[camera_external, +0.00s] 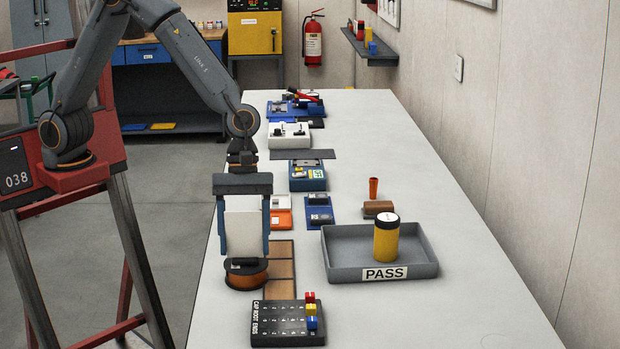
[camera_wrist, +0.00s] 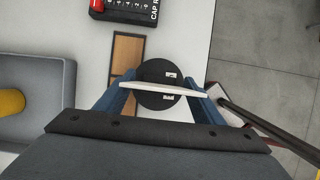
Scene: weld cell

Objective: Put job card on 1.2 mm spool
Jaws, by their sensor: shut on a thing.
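My gripper (camera_external: 243,228) has its blue fingers on either side of a white job card (camera_external: 243,232) and is shut on it. The card stands upright between the fingers. In the wrist view the card (camera_wrist: 160,90) is seen nearly edge-on, across a dark round spool (camera_wrist: 157,73) below it. In the external view the spool (camera_external: 246,275) is dark with copper-coloured winding and stands at the table's left edge. The card's lower edge is at or just above the spool's top; I cannot tell if they touch. Small white labels show on the spool top, too small to read.
A black CAP ROOT ENDS block (camera_external: 287,323) with coloured pieces stands in front of the spool. A grey PASS tray (camera_external: 345,272) holding a yellow canister (camera_external: 386,238) stands to the right. A brown panelled board (camera_external: 281,262) lies beside the spool. The table's front right is clear.

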